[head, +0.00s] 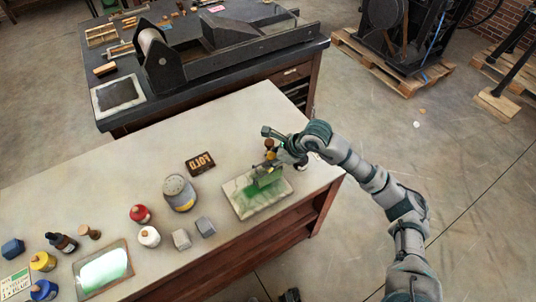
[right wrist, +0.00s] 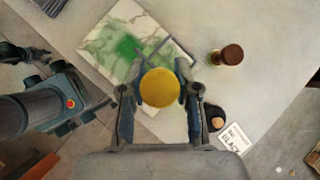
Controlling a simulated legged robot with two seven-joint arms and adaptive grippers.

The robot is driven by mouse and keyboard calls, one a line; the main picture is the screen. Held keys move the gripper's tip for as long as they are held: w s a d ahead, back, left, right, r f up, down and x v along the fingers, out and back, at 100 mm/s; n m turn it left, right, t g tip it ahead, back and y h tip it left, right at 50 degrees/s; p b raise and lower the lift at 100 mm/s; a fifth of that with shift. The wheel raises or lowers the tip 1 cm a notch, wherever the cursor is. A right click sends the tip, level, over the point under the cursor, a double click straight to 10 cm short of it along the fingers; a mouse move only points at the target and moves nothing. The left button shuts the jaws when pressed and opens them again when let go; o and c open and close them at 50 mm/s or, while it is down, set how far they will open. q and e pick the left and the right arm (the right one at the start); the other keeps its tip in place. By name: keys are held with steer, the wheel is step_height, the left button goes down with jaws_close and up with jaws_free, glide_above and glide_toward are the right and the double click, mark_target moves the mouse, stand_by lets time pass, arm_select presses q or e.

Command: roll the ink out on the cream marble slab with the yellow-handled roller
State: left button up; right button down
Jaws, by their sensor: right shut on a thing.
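The cream marble slab (head: 247,212) lies near the right end of the bench, with a green ink patch (right wrist: 127,45) on it; the slab's bare surface (right wrist: 102,42) also shows in the right wrist view. My right gripper (head: 277,161) is over the slab's far right part, shut on the yellow-handled roller. The round yellow handle end (right wrist: 160,88) sits between the fingers (right wrist: 158,92) in the right wrist view. The roller's head (head: 266,177) looks green and is over the slab; I cannot tell whether it touches. My left gripper is not clearly seen.
A brown-capped bottle (right wrist: 228,55) and a BLACK label card (right wrist: 236,138) stand close to the right gripper. A dark press table (head: 215,85) stands behind.

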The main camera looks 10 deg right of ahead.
steer(key=s+d, duration=0.2)
steer(key=s, duration=0.4)
steer(key=shift+d, duration=0.15)
stand_by(0.3)
steer(key=shift+r, duration=0.15)
step_height(320, 180, up, 4)
steer(key=shift+f+p, duration=0.1)
steer(key=shift+p, duration=0.85)
